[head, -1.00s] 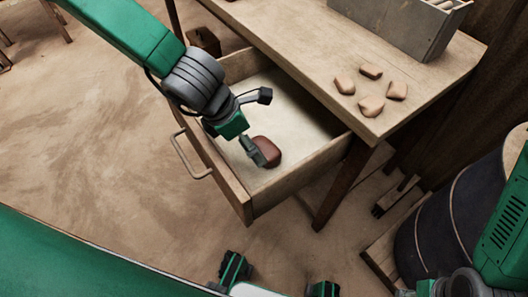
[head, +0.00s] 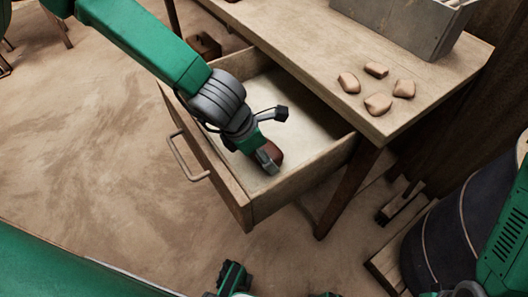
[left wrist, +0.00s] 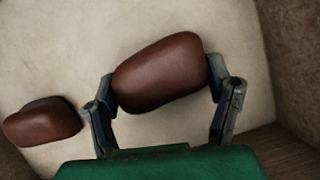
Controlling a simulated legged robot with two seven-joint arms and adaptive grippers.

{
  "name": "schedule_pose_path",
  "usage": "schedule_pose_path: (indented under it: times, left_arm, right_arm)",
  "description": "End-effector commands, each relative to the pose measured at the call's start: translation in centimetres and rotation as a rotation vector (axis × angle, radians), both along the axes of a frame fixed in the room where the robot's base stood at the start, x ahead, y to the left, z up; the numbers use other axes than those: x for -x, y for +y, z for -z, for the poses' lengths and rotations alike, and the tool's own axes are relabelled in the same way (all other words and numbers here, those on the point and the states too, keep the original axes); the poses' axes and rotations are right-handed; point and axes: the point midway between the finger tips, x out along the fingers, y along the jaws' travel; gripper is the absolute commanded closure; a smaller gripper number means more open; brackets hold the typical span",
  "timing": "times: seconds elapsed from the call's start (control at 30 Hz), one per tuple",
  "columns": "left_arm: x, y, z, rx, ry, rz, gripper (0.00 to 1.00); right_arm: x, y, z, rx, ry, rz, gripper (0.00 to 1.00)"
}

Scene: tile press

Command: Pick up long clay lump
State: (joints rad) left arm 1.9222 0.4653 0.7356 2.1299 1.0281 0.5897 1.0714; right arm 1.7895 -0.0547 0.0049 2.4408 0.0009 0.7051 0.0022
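A reddish-brown clay lump (left wrist: 160,72) lies between the two fingers of my left gripper (left wrist: 163,88) in the left wrist view. The fingers stand spread at its two ends, very near or touching; a firm grip on it does not show. In the head view my left gripper reaches down into the open drawer, and the lump (head: 275,151) is partly hidden behind a finger. A second, shorter-looking brown lump (left wrist: 42,122) lies to the left in the left wrist view; in the head view it is hidden.
The drawer (head: 300,181) stands pulled out of the wooden table (head: 300,42), with walls around the gripper. Several pale clay pieces (head: 376,70) and a grey metal box (head: 405,30) are on the tabletop. A dark barrel (head: 440,235) stands at the right.

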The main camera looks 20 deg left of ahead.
Motion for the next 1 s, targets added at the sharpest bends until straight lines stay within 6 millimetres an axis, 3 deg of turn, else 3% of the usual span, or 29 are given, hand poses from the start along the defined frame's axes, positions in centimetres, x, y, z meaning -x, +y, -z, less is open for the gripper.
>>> schedule_pose_path:
  times: [0.03,0.07,0.47,0.67,0.93,1.0]
  left_arm:
    - [0.0,0.0,0.0,-0.001,0.0,0.0,0.6]
    - [0.0,0.0,0.0,-0.001,0.0,0.0,0.69]
    - [-0.1,0.0,-0.5,0.0,-0.002,0.001,0.69]
    - [-0.1,0.0,-2.9,-0.001,-0.004,0.0,0.69]
    - [-0.1,0.0,-7.8,0.0,-0.005,0.002,0.69]
    - [-1.1,1.3,-7.4,-0.002,0.0,-0.007,0.69]
  right_arm:
    - [0.0,0.0,0.0,0.0,0.0,0.0,0.6]
    - [0.0,0.0,0.0,0.0,0.0,0.0,0.6]
    - [0.0,0.0,-0.3,0.0,0.0,0.0,0.6]
    - [0.0,0.0,-1.6,0.0,0.0,0.0,0.6]
    - [0.0,0.0,-4.3,0.0,0.0,0.0,0.6]
    - [0.0,0.0,-4.8,0.0,0.0,0.0,0.6]
